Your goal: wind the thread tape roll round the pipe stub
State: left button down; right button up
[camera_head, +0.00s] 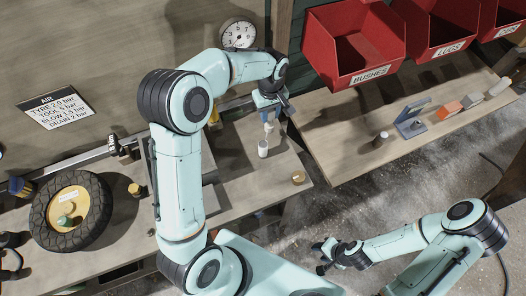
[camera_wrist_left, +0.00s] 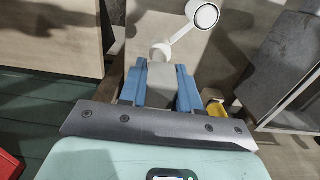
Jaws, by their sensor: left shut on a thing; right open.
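My left gripper (camera_head: 268,101) hangs over the bench, its blue fingers shut on a grey block (camera_wrist_left: 160,86). A short white bar runs from a round white end by the block to the white thread tape roll (camera_wrist_left: 203,14), whose open end shows in the left wrist view. In the head view the roll (camera_head: 263,148) is just below the gripper; I cannot tell whether it touches anything. I cannot make out the pipe stub for certain. A small yellow round piece (camera_head: 298,177) lies on the bench right of the roll. My right gripper (camera_head: 335,252) is open and empty, away from the bench.
A tyre with a yellow hub (camera_head: 70,212) lies on the bench at left. A dial gauge (camera_head: 237,34) is behind my left wrist. Red bins (camera_head: 352,42) hang above a side shelf (camera_head: 350,160) with small parts. The floor in front is open.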

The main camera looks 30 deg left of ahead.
pick_arm(q)
jog(key=shift+s+a, duration=0.1)
jog(key=shift+a, duration=0.35)
dwell(0.3)
jog(key=shift+s+a, duration=0.3)
jog(key=shift+a, duration=0.25)
jog(key=s+a+b, duration=0.4)
jog(key=s, duration=0.4)
jog(key=shift+s+b, duration=0.3)
jog(key=shift+b, duration=0.05)
pick_arm(e)
jog(key=s+f, duration=0.5)
jog(key=f, duration=0.1)
jog(key=shift+g, duration=0.4)
